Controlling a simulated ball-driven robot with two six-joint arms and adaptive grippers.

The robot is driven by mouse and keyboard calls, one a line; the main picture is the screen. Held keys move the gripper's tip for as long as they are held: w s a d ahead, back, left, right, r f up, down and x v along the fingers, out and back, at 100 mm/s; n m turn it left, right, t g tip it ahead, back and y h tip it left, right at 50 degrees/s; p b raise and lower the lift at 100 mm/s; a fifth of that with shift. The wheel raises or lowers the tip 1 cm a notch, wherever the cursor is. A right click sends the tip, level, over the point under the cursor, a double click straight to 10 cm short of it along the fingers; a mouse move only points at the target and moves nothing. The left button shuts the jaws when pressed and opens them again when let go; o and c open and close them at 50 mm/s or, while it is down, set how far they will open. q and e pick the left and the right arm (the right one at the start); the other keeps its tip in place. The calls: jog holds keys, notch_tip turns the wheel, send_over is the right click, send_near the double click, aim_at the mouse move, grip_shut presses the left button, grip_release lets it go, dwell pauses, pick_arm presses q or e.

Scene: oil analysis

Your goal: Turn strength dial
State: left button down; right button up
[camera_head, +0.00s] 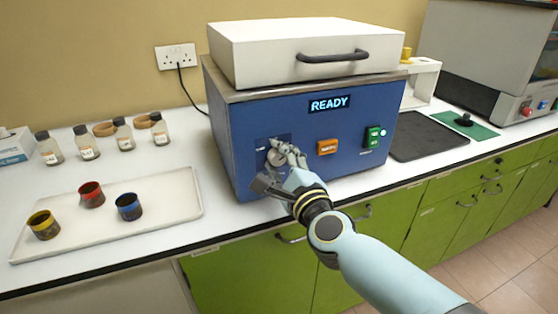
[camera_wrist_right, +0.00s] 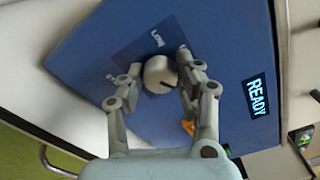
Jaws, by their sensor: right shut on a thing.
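The blue machine (camera_head: 310,127) stands on the white counter, with a lit READY display (camera_head: 329,104) on its front. The strength dial (camera_wrist_right: 159,74) is a round pale knob with a dark pointer line, on a dark label plate at the left of the front. My right gripper (camera_wrist_right: 160,75) is shut on the dial, one finger on each side. In the head view my right gripper (camera_head: 280,150) partly covers the dial. A Low label (camera_wrist_right: 156,37) is readable beside the dial. My left gripper is in neither view.
An orange button (camera_head: 327,147) and a green switch (camera_head: 374,137) sit right of the dial. A tray (camera_head: 180,205) with three coloured cups is at left, several small bottles (camera_head: 87,143) behind. A dark mat (camera_head: 425,135) lies right of the machine.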

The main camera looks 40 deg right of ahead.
jog(key=shift+f, duration=0.1)
jog(key=o, duration=1.1)
jog(key=shift+s, duration=0.1)
jog(key=shift+o, duration=0.2)
jog(key=v, duration=1.2)
